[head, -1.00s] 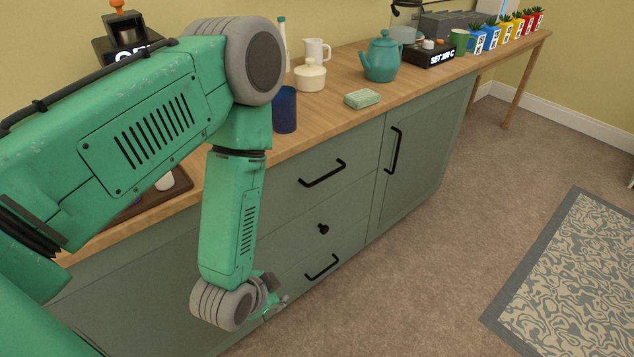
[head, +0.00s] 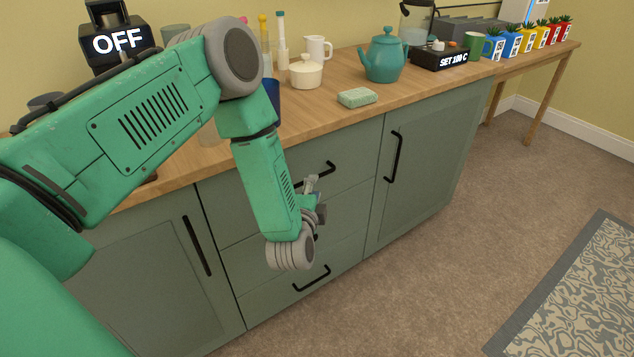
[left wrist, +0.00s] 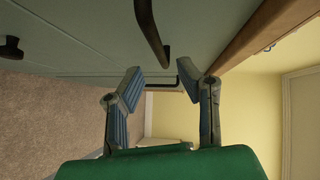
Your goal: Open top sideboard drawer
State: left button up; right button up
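The sideboard (head: 420,180) is grey-green with a wooden top. Its top drawer (head: 355,145) is shut. The black top drawer handle (head: 328,166) is partly hidden behind my left arm. My left gripper (head: 312,186) is in front of the top drawer, just below the handle's visible end. In the left wrist view the left gripper (left wrist: 160,82) has its fingers apart with nothing between them. The bar of the top drawer handle (left wrist: 152,35) lies ahead of the fingers, above the gap between them. My right gripper is not in view.
A lower drawer handle (head: 311,279) and a right door handle (head: 393,157) stick out nearby. On the top stand a teal teapot (head: 384,58), a white pot (head: 306,72) and a green sponge (head: 357,97). The carpet (head: 450,270) in front is clear.

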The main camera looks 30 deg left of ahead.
pick_arm(q)
jog(key=x, duration=0.2)
jog(key=b+x, duration=0.1)
jog(key=x, duration=0.1)
jog(key=shift+w+a+f, duration=0.1)
jog(key=shift+w+a, duration=0.15)
jog(key=shift+a, duration=0.15)
jog(key=shift+w+a+f, duration=0.1)
jog(key=shift+w+a, duration=0.1)
jog(key=shift+a, duration=0.15)
jog(key=shift+d, duration=0.5)
grip_shut()
